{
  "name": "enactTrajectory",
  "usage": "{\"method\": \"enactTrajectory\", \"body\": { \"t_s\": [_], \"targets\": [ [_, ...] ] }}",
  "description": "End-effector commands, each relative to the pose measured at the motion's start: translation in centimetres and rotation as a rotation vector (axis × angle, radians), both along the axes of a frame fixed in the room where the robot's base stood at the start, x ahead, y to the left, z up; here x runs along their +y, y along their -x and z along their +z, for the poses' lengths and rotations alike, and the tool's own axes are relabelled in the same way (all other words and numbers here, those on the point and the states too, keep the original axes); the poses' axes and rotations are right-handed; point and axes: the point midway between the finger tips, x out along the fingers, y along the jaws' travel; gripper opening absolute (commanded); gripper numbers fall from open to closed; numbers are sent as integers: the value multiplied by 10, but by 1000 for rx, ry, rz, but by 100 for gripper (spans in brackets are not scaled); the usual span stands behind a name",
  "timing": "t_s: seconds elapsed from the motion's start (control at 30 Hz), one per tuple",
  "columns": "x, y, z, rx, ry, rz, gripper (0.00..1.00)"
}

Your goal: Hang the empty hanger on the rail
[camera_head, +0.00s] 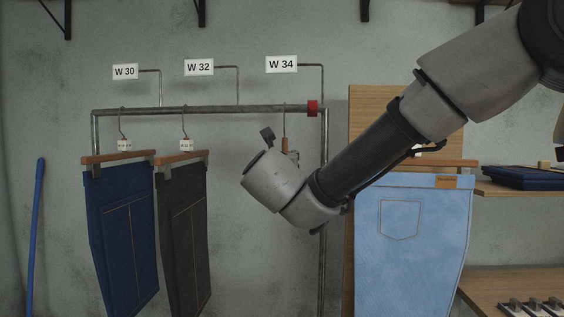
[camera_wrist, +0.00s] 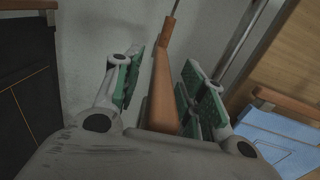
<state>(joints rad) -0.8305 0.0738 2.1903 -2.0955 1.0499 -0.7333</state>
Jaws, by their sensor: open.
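The empty wooden hanger (camera_head: 285,144) is at the rail (camera_head: 200,110), below the W 34 sign (camera_head: 281,64). Its wire hook appears to sit over the rail, just left of the red collar. My wrist hides most of its wooden body in the head view. In the wrist view the wooden hanger (camera_wrist: 163,90) stands between the green-padded fingers of my gripper (camera_wrist: 164,82). The fingers are open, with a visible gap on both sides of the wood. The hook's wire runs up out of the wrist view.
Dark blue jeans (camera_head: 125,235) and black jeans (camera_head: 184,235) hang on the rail to the left. Light blue jeans (camera_head: 410,235) hang by a wooden panel (camera_head: 366,110) at right. The red collar (camera_head: 313,108) marks the rail's right end. Shelves stand at far right.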

Motion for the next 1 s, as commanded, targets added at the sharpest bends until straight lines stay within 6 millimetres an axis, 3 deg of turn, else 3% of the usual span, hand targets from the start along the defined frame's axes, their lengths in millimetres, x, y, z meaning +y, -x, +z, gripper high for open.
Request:
{"method": "enactTrajectory", "body": {
  "t_s": [0.4, 0.53, 0.7, 0.77, 0.87, 0.97, 1.0],
  "targets": [
    [3, 86, -1, 0, -1, 6, 41],
    [3, 104, -1, -1, -1, 4, 41],
    [2, 113, -5, 13, -73, 1, 41],
    [-9, 109, -21, 76, -167, -43, 41],
    [-40, 106, -62, 216, -348, -172, 41],
    [-100, 113, -104, 364, -621, -402, 41],
    [-131, 118, -120, 411, -748, -521, 41]
  ]
}}
